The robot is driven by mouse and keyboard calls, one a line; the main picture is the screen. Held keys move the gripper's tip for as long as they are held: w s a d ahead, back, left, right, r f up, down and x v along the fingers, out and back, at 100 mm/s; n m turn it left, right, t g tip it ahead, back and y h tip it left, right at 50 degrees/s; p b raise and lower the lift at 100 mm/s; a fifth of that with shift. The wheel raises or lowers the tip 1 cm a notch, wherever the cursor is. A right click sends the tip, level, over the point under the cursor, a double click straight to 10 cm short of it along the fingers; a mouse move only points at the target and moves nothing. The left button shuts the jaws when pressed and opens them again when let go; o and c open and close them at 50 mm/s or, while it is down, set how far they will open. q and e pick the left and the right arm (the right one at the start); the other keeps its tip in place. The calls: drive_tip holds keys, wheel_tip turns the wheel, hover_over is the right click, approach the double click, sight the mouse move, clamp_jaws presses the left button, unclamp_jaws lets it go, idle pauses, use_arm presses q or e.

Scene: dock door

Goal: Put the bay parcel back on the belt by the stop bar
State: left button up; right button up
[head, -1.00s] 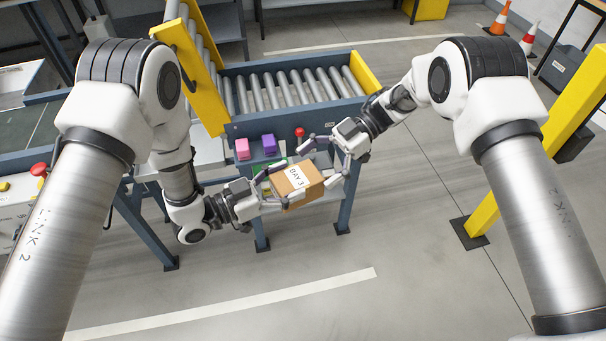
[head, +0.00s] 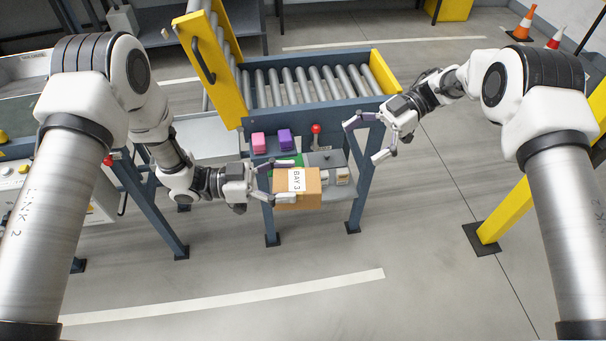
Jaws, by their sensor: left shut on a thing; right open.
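The bay parcel (head: 308,192) is a brown cardboard box with a white label reading BAY 3. My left gripper (head: 279,184) is shut on its left side and holds it in front of the roller table. My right gripper (head: 364,139) is open and empty, up and to the right of the parcel, apart from it. The roller belt (head: 310,88) is behind both grippers, with a yellow end piece at its right. A raised yellow gate with rollers (head: 208,68) stands at its left end. I cannot tell for sure which part is the stop bar.
A pink block (head: 259,142), a purple block (head: 285,138) and a red-knobbed lever (head: 316,130) sit at the table's front. A dark conveyor (head: 40,118) is at the left. A yellow post (head: 510,205) stands at the right. The floor in front is clear.

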drive_tip(key=m+t+y, duration=0.4)
drive_tip(key=y, duration=0.2)
approach(311, 179)
drive_tip(key=a, duration=0.3)
drive_tip(key=s+a, duration=0.1)
drive_tip(key=a, duration=0.2)
drive_tip(key=a+f, duration=0.1)
drive_tip(key=a, duration=0.3)
drive_tip(key=shift+s, duration=0.2)
drive_tip(key=shift+d, duration=0.1)
